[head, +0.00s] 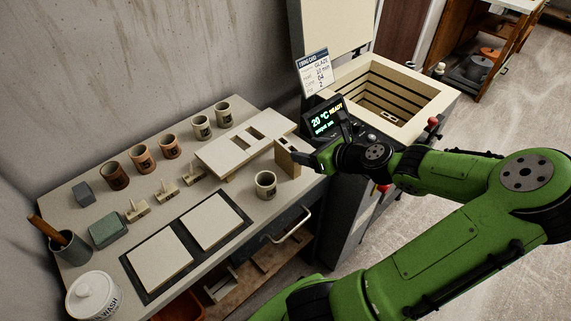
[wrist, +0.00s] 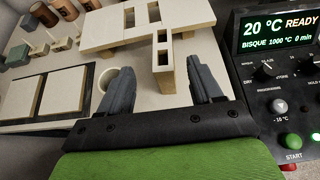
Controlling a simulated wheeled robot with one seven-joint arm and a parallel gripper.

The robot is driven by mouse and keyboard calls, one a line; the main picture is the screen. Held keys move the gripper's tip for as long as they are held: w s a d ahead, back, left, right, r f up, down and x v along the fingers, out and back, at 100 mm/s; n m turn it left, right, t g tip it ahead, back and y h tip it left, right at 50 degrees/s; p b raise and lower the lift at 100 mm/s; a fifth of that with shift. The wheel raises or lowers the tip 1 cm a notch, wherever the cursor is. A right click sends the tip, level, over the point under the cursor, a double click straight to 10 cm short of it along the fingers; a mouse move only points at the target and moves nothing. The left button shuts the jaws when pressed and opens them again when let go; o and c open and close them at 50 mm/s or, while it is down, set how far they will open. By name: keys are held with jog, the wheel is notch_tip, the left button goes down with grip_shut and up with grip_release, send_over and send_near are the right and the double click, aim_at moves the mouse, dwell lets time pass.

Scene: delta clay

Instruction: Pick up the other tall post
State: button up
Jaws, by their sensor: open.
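A tall beige post (head: 289,163) stands upright on the table at the right end of a pale slotted board. In the wrist view the post (wrist: 163,68) shows two openings in its top and lies between my fingertips. My gripper (head: 308,160) is open beside the post, its fingers pointing toward it. In the wrist view the gripper (wrist: 162,82) has one finger on each side of the post, with gaps to both. I cannot tell how far the fingertips reach around it. A similar pale piece with dark openings (head: 391,115) shows inside the kiln.
The pale slotted board (head: 215,155) lies raised beside the post. A pale cup (head: 265,186) stands close to the left finger. The open kiln (head: 432,87) is to the right, with its control panel (head: 325,118) near my wrist. Several cups and small stands fill the table's left.

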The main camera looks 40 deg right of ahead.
aim_at(289, 146)
jog(key=b+x, duration=0.1)
jog(key=x, duration=0.3)
jog(key=b+x, duration=0.2)
jog(key=x, duration=0.2)
jog(key=shift+d+b, duration=0.2)
jog(key=shift+b, duration=0.1)
jog(key=shift+s, duration=0.1)
jog(key=shift+c, duration=0.6)
grip_shut()
